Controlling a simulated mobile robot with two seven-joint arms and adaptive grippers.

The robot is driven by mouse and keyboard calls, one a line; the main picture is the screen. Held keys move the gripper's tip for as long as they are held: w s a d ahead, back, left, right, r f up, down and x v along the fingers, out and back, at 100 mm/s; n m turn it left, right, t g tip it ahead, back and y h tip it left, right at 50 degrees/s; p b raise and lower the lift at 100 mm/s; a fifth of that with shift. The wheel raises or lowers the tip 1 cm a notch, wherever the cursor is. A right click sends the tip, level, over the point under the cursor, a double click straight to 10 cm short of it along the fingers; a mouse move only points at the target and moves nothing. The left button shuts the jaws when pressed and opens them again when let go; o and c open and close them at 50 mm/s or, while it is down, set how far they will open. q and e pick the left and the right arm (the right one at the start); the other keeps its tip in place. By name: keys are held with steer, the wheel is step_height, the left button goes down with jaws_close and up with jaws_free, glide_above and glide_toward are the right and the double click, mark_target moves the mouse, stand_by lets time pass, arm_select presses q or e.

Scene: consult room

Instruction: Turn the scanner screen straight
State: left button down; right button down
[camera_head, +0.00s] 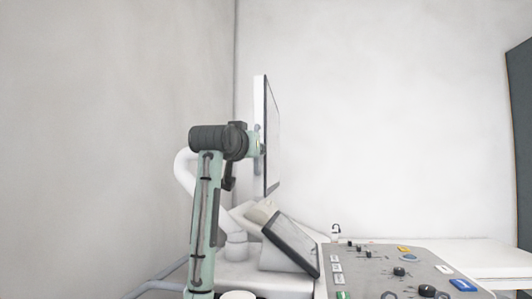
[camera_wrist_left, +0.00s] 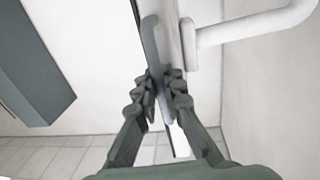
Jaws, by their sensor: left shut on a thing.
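My left gripper (camera_head: 257,143) is at the left side of the screen at mid height. The white support arm also shows there (camera_wrist_left: 255,25). My right gripper is in neither view.
Below the screen are a small tilted dark panel (camera_head: 291,243) and the scanner's control console (camera_head: 390,270) with knobs and buttons. A white surface (camera_head: 470,252) lies behind the console at right. A dark grey panel (camera_head: 521,130) stands at the far right. Walls stand behind and at left.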

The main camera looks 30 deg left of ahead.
arm_select(q)
steer(key=shift+s+a+r, duration=0.1)
steer(key=shift+s+a, duration=0.55)
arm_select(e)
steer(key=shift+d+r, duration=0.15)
arm_select(q)
steer(key=c, duration=1.6)
jaws_free()
steer(key=shift+w+d, duration=0.1)
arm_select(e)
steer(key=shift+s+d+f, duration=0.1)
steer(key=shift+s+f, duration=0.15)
arm_select(q)
steer(key=v, duration=1.2)
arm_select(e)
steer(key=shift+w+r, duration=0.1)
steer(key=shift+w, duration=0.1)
arm_select(q)
steer(key=shift+d, duration=0.1)
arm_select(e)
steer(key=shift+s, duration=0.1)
